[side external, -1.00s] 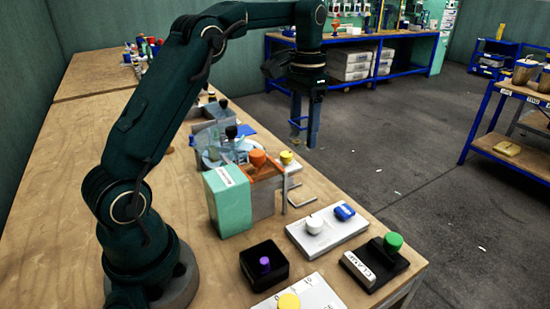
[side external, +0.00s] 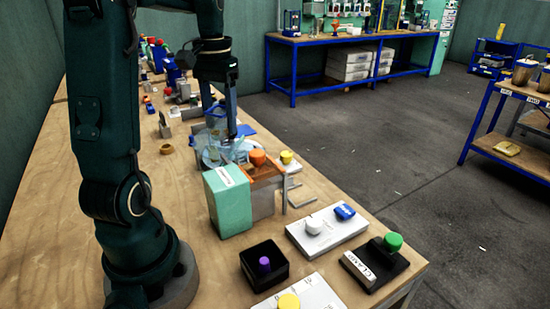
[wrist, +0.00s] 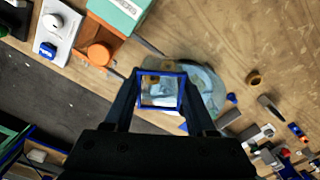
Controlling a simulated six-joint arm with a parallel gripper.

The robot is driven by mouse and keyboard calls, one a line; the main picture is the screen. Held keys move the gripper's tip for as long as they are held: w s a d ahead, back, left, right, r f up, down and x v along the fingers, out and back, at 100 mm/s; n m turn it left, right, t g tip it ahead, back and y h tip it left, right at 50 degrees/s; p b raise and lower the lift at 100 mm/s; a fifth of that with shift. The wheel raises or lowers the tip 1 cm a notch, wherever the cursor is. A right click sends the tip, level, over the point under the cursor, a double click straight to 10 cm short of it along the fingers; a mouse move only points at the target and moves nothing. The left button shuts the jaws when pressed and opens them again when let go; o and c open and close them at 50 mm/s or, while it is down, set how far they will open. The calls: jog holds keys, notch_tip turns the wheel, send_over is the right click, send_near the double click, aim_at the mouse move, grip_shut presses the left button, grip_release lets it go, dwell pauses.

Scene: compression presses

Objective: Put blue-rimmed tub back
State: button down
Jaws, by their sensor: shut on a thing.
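The blue-rimmed tub has a square blue rim (wrist: 162,73) and sits between the fingers of my gripper (wrist: 162,88) in the wrist view. My gripper is shut on it. In the side external view my gripper (side external: 230,125) points down over the cluttered middle of the bench, and the tub is largely lost among the fingers and see-through parts there. In the wrist view a pale, see-through round piece (wrist: 208,80) lies behind and below the tub. I cannot tell whether the tub touches it.
A mint-green box (side external: 228,200) and an orange knob (side external: 257,158) stand just in front of my gripper. A tan ring (side external: 166,149) and several small parts lie to the left and behind. A white panel (side external: 325,235) with a white knob is at the front right.

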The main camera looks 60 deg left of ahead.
jog(key=s+f+n, duration=0.2)
jog(key=s+n, duration=0.1)
jog(key=s, duration=0.3)
send_over(205, 201)
notch_tip(205, 201, down, 10)
jog(key=shift+d+r, duration=0.1)
jog(key=shift+r, duration=0.15)
jog(key=shift+f, duration=2.1)
jog(key=shift+f, duration=0.15)
jog(key=shift+c, duration=1.1)
grip_release()
